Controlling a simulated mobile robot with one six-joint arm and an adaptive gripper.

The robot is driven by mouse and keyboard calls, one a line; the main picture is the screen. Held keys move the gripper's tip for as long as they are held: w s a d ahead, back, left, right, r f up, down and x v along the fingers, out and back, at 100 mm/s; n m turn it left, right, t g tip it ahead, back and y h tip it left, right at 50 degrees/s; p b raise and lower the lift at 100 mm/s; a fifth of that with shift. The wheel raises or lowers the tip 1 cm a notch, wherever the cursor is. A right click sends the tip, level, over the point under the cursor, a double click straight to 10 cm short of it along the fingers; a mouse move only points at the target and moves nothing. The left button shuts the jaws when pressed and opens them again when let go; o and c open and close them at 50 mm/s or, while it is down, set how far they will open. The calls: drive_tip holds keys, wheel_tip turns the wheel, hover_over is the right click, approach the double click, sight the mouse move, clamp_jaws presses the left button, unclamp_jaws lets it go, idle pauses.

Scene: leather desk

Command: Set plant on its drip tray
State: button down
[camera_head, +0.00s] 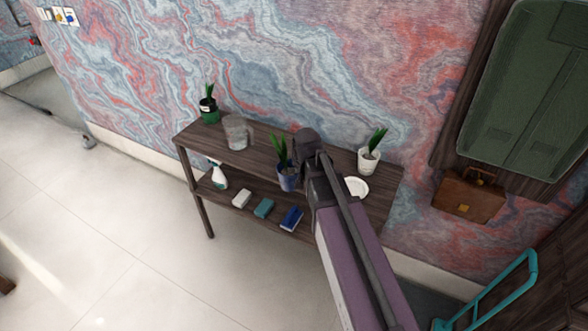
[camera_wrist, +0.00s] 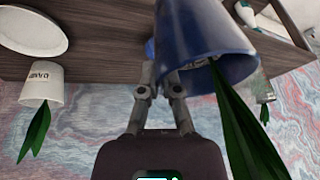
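A potted plant in a blue pot (camera_head: 288,180) with long green leaves is at the front edge of the shelf's top board, left of my gripper. In the wrist view the blue pot (camera_wrist: 205,35) fills the top middle. My gripper (camera_wrist: 161,75) is nearly closed, with the near wall of the pot's rim between its fingers. Whether the pot's base touches the board is hidden. The white drip tray (camera_head: 356,187) lies empty to the right, partly behind my arm. It also shows in the wrist view (camera_wrist: 35,25).
A white potted plant (camera_head: 369,160) stands just behind the tray. A green-potted plant (camera_head: 209,111) and a glass container (camera_head: 235,131) stand at the left. A spray bottle (camera_head: 218,176) and several small blocks lie on the lower board. A patterned wall closes the back.

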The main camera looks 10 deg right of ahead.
drive_tip(key=w+a, duration=0.3)
drive_tip(key=a, duration=0.7)
drive_tip(key=shift+w+a+r+n, duration=0.15)
drive_tip(key=shift+w+a+n, duration=0.15)
drive_tip(key=shift+d, duration=0.15)
